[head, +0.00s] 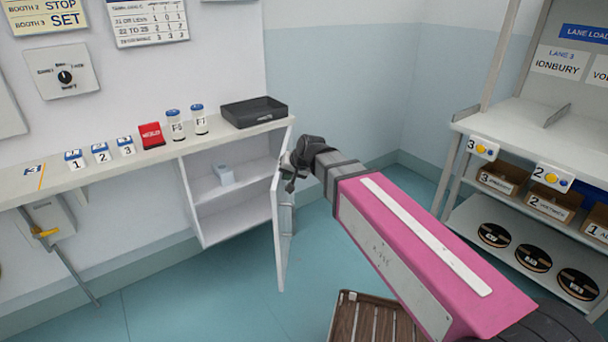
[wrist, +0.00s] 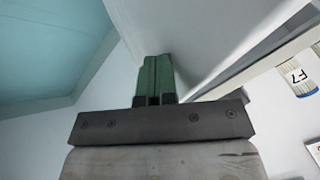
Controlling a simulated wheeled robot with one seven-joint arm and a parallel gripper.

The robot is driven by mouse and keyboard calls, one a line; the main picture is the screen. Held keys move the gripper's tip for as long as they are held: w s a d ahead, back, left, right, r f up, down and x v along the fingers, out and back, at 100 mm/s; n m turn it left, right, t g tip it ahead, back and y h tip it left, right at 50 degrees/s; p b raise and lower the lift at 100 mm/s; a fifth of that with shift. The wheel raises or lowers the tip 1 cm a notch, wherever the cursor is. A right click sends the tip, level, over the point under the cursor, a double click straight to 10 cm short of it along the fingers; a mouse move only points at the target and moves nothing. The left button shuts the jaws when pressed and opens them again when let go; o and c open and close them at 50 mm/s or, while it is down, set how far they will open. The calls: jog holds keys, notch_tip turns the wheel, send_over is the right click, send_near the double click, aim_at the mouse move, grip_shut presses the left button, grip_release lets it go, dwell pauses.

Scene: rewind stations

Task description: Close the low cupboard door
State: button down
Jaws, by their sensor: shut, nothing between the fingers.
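The low cupboard (head: 187,198) hangs under the counter, with white shelves inside. Its white door (head: 283,238) stands open, swung outward at the right side of the cupboard. My gripper (head: 288,164) is at the upper part of this door, at its right-hand face. In the wrist view my gripper's green fingers (wrist: 156,76) are together and empty, close against a white panel (wrist: 195,35) that looks like the door. I cannot tell whether they touch it. My arm hides part of the space right of the door.
The counter (head: 140,165) above carries a black tray (head: 254,111), two labelled bottles, a red box (head: 151,135) and numbered blocks. A wooden slatted stool (head: 365,318) stands below my arm. Shelving with boxes and reels is at right.

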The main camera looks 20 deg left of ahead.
jog(key=w+a+m+t+h, duration=0.2)
jog(key=a+m, duration=0.3)
jog(key=a, duration=2.3)
jog(key=shift+w+m+t, duration=0.3)
jog(key=shift+w, duration=0.35)
jog(key=v, duration=1)
jog(key=shift+s+r, duration=0.25)
jog(key=shift+r, duration=0.1)
